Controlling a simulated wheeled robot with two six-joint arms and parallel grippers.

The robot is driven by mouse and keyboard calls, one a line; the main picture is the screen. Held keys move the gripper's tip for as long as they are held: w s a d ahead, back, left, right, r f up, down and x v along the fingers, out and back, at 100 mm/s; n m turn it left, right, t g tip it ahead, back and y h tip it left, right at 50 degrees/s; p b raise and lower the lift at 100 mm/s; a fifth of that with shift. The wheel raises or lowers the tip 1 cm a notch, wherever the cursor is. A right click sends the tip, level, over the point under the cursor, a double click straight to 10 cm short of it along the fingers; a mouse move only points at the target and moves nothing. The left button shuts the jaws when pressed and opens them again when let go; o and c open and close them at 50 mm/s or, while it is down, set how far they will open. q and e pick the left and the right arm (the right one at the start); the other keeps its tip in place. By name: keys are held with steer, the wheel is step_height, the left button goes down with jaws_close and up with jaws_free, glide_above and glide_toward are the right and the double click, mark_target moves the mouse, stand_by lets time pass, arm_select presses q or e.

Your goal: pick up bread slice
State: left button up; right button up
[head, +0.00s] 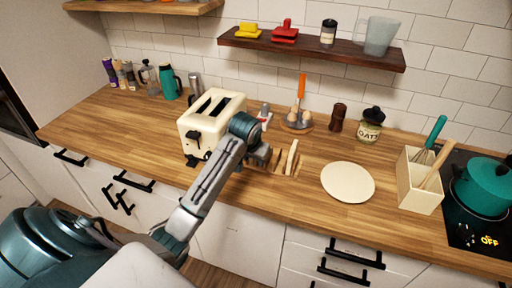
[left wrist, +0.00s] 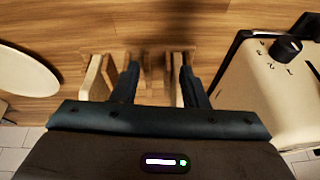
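A pale bread slice (head: 291,158) stands on edge in a small wooden rack (head: 281,170) on the counter. In the left wrist view a pale slice (left wrist: 95,78) stands just outside the left-hand finger. My left gripper (head: 264,155) is low over the rack, left of that slice in the head view. In the left wrist view its two dark fingers (left wrist: 158,88) are apart, reaching down among the rack's upright parts. A narrow tan piece (left wrist: 177,80) shows between them, near the right-hand finger; I cannot tell whether it is bread or rack. My right gripper is not in view.
A cream toaster (head: 211,122) stands close to the left of the gripper. A white plate (head: 347,182) lies to the right on clear counter. A utensil box (head: 420,185) stands further right.

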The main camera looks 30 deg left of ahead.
arm_select(q)
steer(key=w+a+r+n, duration=0.1)
steer(key=w+a+r, duration=0.3)
steer(key=w+r, duration=0.2)
steer(key=p+x, duration=0.2)
steer(key=x, duration=0.2)
steer(key=shift+w+f, duration=0.2)
steer(key=shift+w, duration=0.05)
steer(key=shift+w+a+f+p, duration=0.1)
steer(key=shift+w+f+p, duration=0.15)
steer(key=shift+f+p, duration=0.2)
steer(key=p+x, duration=0.1)
steer(key=x, duration=0.1)
steer(key=p+x, duration=0.1)
steer(key=x, duration=0.1)
steer(key=shift+s+a, duration=0.1)
steer(key=shift+a, duration=0.1)
steer(key=shift+f, duration=0.2)
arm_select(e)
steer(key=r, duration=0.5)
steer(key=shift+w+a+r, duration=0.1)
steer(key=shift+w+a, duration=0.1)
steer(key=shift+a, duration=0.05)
